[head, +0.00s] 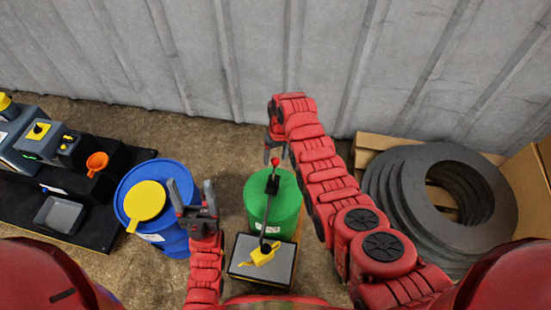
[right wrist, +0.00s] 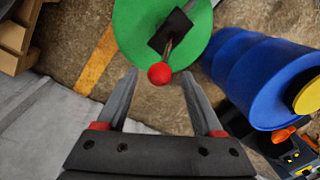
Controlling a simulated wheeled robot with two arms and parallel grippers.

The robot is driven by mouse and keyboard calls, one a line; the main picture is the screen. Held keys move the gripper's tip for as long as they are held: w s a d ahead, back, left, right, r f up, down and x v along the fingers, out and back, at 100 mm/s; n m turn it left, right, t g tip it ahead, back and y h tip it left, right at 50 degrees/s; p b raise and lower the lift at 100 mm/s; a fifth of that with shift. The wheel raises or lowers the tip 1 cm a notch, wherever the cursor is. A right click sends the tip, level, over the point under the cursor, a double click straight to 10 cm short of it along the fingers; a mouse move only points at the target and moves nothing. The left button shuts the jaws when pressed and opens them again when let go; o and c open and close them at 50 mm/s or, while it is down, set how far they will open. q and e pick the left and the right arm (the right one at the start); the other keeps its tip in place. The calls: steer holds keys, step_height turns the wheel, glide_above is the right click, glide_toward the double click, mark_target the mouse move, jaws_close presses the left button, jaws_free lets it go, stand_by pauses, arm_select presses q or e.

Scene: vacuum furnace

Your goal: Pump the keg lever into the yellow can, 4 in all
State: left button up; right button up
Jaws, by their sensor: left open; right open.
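The green keg (head: 285,211) stands on the floor in the middle of the head view. Its lever (head: 271,184) ends in a red knob (head: 275,161). The yellow can (head: 262,255) sits on a grey-topped stand (head: 240,262) in front of the keg, under the dark spout. My right gripper (right wrist: 159,75) is open; in the right wrist view the red knob (right wrist: 160,74) appears between its fingertips, not clamped. Whether they are level with it in depth I cannot tell. My left gripper (head: 194,196) is open and empty, between the blue drum and the keg.
A blue drum (head: 176,178) with a yellow lid (head: 145,200) stands left of the keg. Further left, a black platform (head: 84,231) carries machines and an orange funnel (head: 97,162). Large grey rings (head: 487,225) lie at the right. A corrugated wall (head: 260,60) closes the back.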

steer(key=shift+f, duration=0.35)
jaws_close()
stand_by(1.3)
